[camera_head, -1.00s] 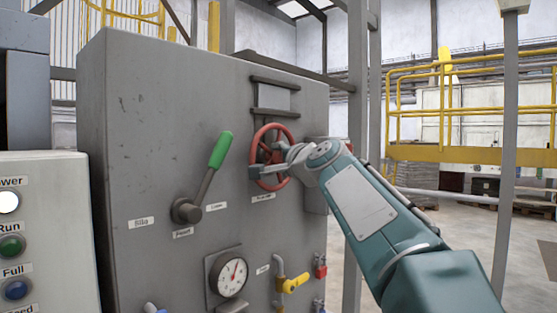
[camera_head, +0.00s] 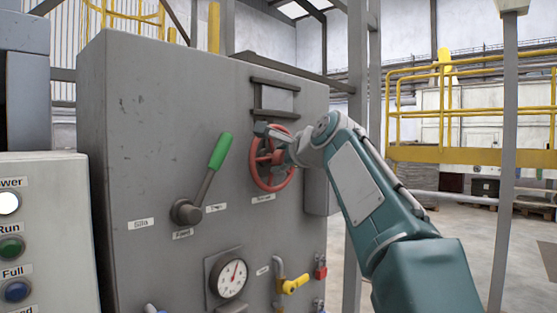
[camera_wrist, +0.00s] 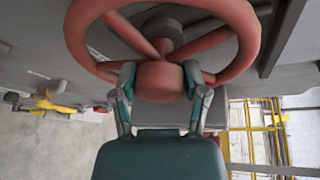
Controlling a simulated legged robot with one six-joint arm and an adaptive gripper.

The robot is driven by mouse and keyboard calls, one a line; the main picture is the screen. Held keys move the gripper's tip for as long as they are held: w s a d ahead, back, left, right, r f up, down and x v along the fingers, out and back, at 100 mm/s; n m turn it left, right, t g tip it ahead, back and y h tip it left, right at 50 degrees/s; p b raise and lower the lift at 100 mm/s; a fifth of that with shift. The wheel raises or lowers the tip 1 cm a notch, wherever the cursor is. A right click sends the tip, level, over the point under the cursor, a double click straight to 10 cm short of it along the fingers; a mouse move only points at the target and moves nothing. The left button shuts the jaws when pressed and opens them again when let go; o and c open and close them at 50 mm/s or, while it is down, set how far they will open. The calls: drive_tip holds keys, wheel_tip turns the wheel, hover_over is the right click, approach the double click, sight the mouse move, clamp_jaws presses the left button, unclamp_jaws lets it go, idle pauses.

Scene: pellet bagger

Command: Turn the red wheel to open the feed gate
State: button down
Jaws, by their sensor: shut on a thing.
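The red wheel (camera_head: 271,180) is mounted on the front of the grey cabinet, near its right side. In the wrist view the wheel (camera_wrist: 82,35) fills the upper part, with its spokes and shaft showing behind.
A green-handled lever (camera_head: 216,158) stands left of the wheel on the cabinet (camera_head: 140,110). A gauge (camera_head: 231,278), a yellow valve handle (camera_head: 295,284) and a red padlock-like part (camera_head: 320,273) are below. A button panel (camera_head: 50,220) is at left. Open floor is at right.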

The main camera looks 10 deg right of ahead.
drive_tip(key=shift+w+f, duration=0.1)
drive_tip(key=shift+f, duration=0.25)
drive_tip(key=shift+c, duration=0.5)
unclamp_jaws()
drive_tip(key=shift+d, duration=0.1)
drive_tip(key=shift+r, duration=0.15)
drive_tip(key=shift+s+r, duration=0.1)
drive_tip(key=shift+s, duration=0.1)
drive_tip(key=v, duration=1.1)
drive_tip(key=shift+s+d, duration=0.2)
drive_tip(key=shift+d, duration=0.05)
